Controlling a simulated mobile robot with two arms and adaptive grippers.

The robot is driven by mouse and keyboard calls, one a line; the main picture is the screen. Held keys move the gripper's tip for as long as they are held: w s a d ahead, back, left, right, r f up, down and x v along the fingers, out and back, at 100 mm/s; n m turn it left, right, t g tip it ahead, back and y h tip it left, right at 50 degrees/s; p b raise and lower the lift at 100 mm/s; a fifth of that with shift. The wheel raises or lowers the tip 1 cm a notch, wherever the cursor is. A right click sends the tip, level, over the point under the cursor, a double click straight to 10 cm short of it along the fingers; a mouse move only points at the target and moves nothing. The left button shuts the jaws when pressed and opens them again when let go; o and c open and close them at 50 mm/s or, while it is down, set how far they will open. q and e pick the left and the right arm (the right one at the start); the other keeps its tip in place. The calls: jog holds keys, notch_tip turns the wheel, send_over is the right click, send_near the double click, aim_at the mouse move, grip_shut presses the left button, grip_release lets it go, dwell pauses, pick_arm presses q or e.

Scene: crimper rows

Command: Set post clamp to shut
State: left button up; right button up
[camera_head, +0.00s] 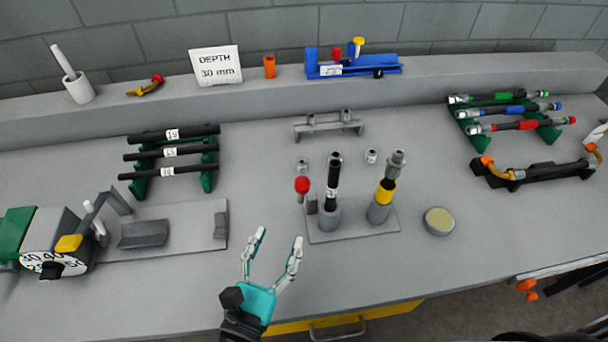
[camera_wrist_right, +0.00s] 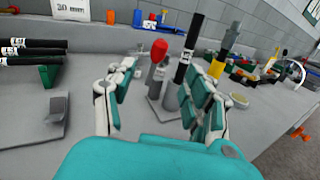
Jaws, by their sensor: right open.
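The post clamp appears to be the lever with a red ball knob (camera_head: 302,185). It stands about upright at the left of the left grey post (camera_head: 329,217), which holds a black tube (camera_head: 334,175) with a white label. I cannot tell how tightly the clamp grips. The right post (camera_head: 378,211) holds a yellow and black tool (camera_head: 386,188). My right gripper (camera_head: 280,237) is open and empty, in front of the clamp and apart from it. In the right wrist view the red knob (camera_wrist_right: 159,50) shows beyond and between the open fingers (camera_wrist_right: 165,80). My left gripper is not in view.
A rack of black tubes (camera_head: 170,152) and a machine with a dial (camera_head: 50,240) are at left. A round pad (camera_head: 439,221) lies right of the posts. Coloured tools (camera_head: 515,110) rest on a rack at right. The bench in front of the posts is clear.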

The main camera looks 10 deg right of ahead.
jog(key=p, duration=0.1)
send_near(300, 190)
jog(key=x, duration=0.3)
jog(key=p+x, duration=0.1)
jog(key=x, duration=0.6)
jog(key=shift+w+d+r, duration=0.1)
jog(key=shift+w+d, duration=0.05)
jog(key=shift+w, duration=0.2)
jog(key=shift+w+d, duration=0.15)
jog(key=shift+w, duration=0.3)
jog(key=shift+d, duration=0.1)
jog(key=c, duration=1.1)
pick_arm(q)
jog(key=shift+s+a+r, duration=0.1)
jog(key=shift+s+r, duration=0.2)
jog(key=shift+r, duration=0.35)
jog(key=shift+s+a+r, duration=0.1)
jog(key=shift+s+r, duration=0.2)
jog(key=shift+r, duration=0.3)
